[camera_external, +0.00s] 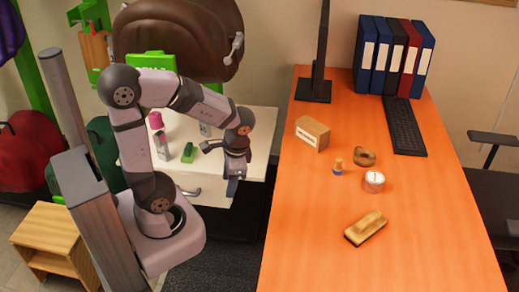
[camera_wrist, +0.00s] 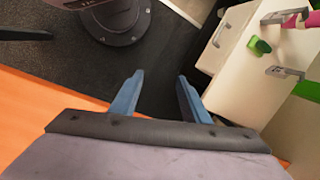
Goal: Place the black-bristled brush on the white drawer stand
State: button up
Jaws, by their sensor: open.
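A wooden brush (camera_external: 366,228) lies on the orange table in the external view, with a dark strip along its lower edge; its bristles are mostly hidden underneath. The white drawer stand (camera_external: 258,140) is left of the table, behind my arm, and it shows at the upper right of the wrist view (camera_wrist: 235,62). My gripper (camera_external: 233,188) hangs in front of the stand, left of the table and well away from the brush. In the wrist view its blue fingers (camera_wrist: 157,90) are apart with nothing between them. The brush is out of the wrist view.
A green object (camera_external: 188,153), a pink-topped item (camera_external: 156,120) and small containers stand on the drawer stand. The table's front is clear.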

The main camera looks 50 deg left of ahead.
jog(key=w+d+m+t+y+b, duration=0.3)
jog(key=w+m+t+b, duration=0.1)
jog(key=w+m, duration=0.4)
jog(key=w+d+m+t+y+b, duration=0.3)
jog(key=w+m+t+b, duration=0.15)
jog(key=w+m, duration=0.4)
jog(key=w+d+r+m+t+h+b, duration=0.15)
jog(key=d+m+t+h, duration=0.5)
jog(key=d, duration=0.75)
jog(key=w+d+m+t+h+b, duration=0.1)
jog(key=d+m+t+h+b, duration=0.2)
jog(key=d+m, duration=0.8)
jog(key=n, duration=0.3)
send_near(366, 219)
jog(key=shift+y, duration=0.25)
jog(key=w, duration=0.1)
jog(key=w+f, duration=0.2)
jog(key=shift+w+d+p, duration=0.25)
jog(key=shift+w+p, duration=0.1)
jog(key=shift+w, duration=0.05)
jog(key=shift+w+r, duration=0.1)
jog(key=shift+w, duration=1)
jog(key=shift+w+a+r, duration=0.1)
jog(key=shift+w+r, duration=0.05)
jog(key=shift+w, duration=0.8)
jog(key=shift+w+r, duration=0.2)
jog(key=shift+w, duration=1.45)
